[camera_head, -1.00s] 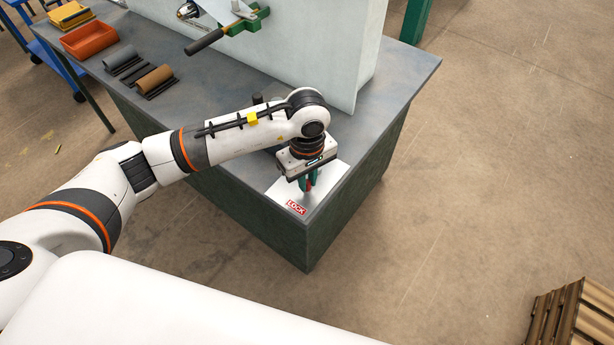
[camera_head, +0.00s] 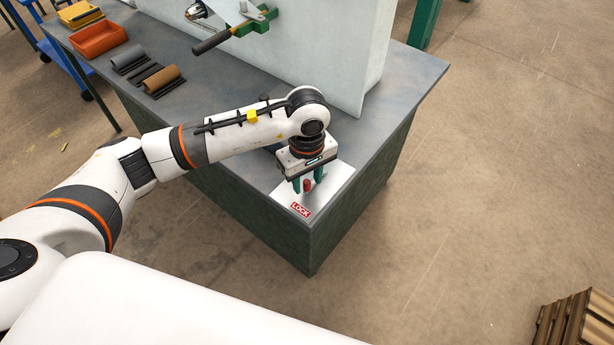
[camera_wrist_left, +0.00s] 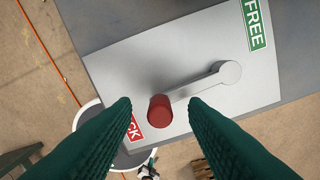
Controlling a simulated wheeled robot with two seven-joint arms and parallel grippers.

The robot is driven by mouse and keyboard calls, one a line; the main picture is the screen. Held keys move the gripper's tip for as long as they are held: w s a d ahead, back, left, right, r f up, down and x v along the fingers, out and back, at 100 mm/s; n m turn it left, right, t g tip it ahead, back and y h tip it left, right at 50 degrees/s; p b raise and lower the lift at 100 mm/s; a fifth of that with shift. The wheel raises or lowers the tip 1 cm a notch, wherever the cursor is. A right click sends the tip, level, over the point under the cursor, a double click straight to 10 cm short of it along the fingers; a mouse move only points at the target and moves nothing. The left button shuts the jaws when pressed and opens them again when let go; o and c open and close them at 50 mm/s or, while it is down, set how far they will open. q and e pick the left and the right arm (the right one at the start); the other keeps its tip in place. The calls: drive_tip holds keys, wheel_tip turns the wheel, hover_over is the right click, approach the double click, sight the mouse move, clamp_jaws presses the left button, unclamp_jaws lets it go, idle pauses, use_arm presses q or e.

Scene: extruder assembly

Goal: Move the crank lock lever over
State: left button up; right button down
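The crank lock lever has a red knob (camera_head: 307,185) on a grey arm (camera_wrist_left: 195,88) that turns about a round pivot (camera_wrist_left: 230,73). In the left wrist view the red knob (camera_wrist_left: 159,108) lies beside the red LOCK label (camera_wrist_left: 136,130), with the arm pointing toward that label. The green FREE label (camera_wrist_left: 257,24) is at the far upper right of the white plate (camera_wrist_left: 115,65). My left gripper (camera_head: 308,182) is open, with its green fingers on either side of the knob and visible gaps to it. My right gripper is out of view.
The plate sits on the corner of a grey-topped bench (camera_head: 400,100). A pale upright panel (camera_head: 340,40) stands behind, with a green bracket and black-handled crank (camera_head: 212,42). Rollers (camera_head: 160,80) and an orange tray (camera_head: 98,40) are at the left.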

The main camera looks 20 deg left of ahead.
use_arm(q)
drive_tip(key=shift+r+p, duration=1.3)
drive_tip(key=shift+r, duration=1.65)
drive_tip(key=shift+r, duration=0.1)
